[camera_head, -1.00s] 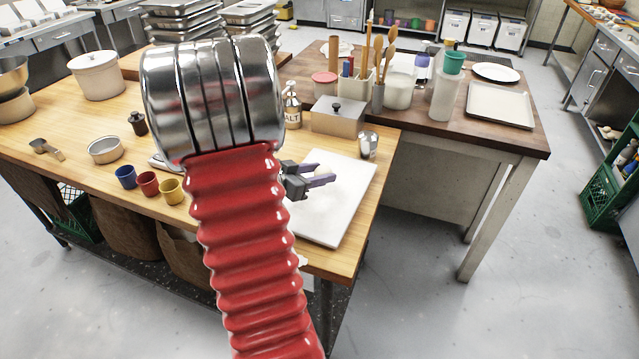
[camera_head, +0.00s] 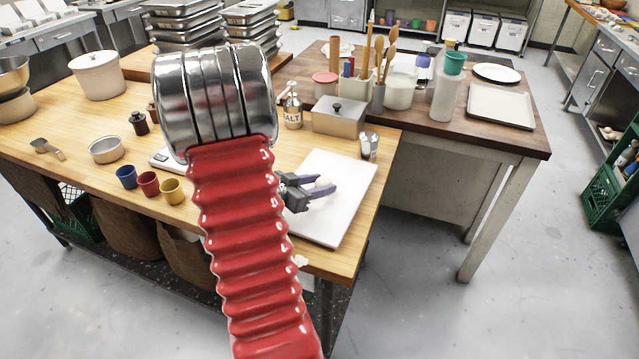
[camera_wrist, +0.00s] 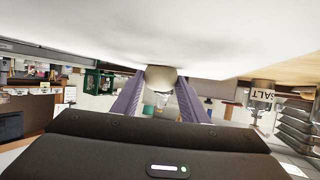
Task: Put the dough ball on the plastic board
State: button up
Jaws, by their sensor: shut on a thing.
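The dough ball (camera_head: 323,182) is small and off-white. It sits between the purple fingers of my gripper (camera_head: 324,189), which is shut on it. The white plastic board (camera_head: 330,223) lies flat near the right corner of the wooden table, and the gripper is over its left part. The wrist view is upside down: the ball (camera_wrist: 161,77) shows between the fingertips (camera_wrist: 160,88), close against the pale board surface (camera_wrist: 150,35) at the top. I cannot tell for sure whether the ball touches the board.
A metal shaker (camera_head: 369,146) stands at the board's far right corner. Behind are a lidded metal box (camera_head: 338,118) and a salt jar (camera_head: 292,108). Blue, red and yellow cups (camera_head: 148,184) stand left of my arm. The board's right part is clear.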

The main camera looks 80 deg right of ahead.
jog(key=shift+f, duration=0.1)
jog(key=o, duration=0.8)
jog(key=shift+w+a+r, duration=0.25)
jog(key=shift+a+r, duration=0.05)
jog(key=shift+a, duration=0.1)
jog(key=v, duration=1.1)
